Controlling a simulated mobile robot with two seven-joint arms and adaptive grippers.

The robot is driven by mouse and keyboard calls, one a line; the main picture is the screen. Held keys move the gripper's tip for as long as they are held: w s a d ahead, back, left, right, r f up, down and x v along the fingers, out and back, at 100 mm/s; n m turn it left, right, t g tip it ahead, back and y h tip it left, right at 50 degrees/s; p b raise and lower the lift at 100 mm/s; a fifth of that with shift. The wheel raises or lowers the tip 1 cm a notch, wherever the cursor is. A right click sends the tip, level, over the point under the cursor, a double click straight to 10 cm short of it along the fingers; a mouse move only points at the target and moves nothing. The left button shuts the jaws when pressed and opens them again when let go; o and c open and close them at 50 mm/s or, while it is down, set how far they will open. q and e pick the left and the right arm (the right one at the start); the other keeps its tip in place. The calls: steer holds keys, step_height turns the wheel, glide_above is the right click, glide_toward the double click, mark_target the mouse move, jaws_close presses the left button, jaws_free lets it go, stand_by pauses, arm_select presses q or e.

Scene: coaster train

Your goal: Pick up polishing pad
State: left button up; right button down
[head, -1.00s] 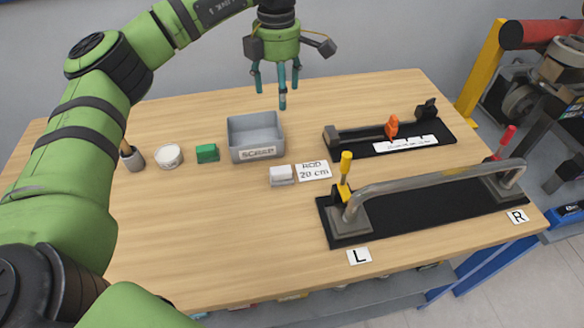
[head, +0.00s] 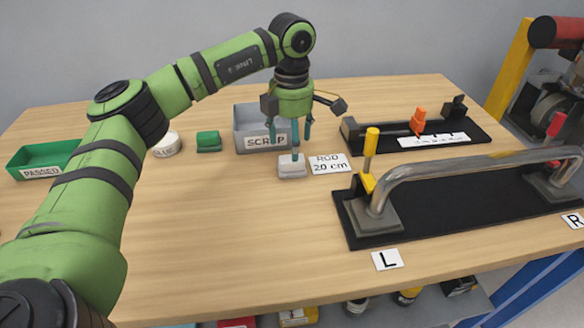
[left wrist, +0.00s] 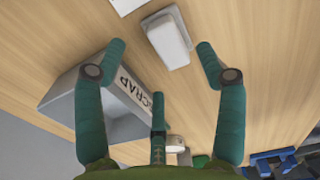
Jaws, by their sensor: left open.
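A small white and grey block (head: 292,165), which looks like the polishing pad, lies on the table in front of the scrap bin. A green block (head: 208,141) lies further left; I cannot rule it out as the pad. My left gripper (head: 289,138) is open and empty, pointing down just above and behind the white block. In the left wrist view the white block (left wrist: 168,38) shows ahead, between the two spread side fingers of the gripper (left wrist: 162,65). It appears apart from the fingers. My right gripper is not in view.
The grey scrap bin (head: 243,131) stands close behind the gripper. A "ROD 20 cm" card (head: 329,163) lies right of the white block. A bent tube sits on a black fixture (head: 470,208) at right. A green tray (head: 40,160) stands far left. The front middle table is clear.

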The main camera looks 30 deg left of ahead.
arm_select(q)
steer(key=shift+s+f+p, duration=0.2)
steer(key=shift+f+p, duration=0.2)
steer(key=shift+f, duration=1.9)
steer(key=c, duration=1.3)
steer(key=shift+o, duration=0.2)
steer(key=shift+d+r, duration=0.1)
steer(key=shift+r, duration=0.45)
steer(key=r, duration=0.2)
steer(key=d+r+b, duration=0.1)
steer(key=shift+w+r, duration=0.3)
steer(key=shift+w, duration=0.05)
steer(key=w+d+r, duration=0.6)
steer(key=d, duration=0.2)
steer(key=shift+w+r, duration=0.2)
steer(key=shift+w, duration=0.2)
steer(key=shift+a, duration=0.1)
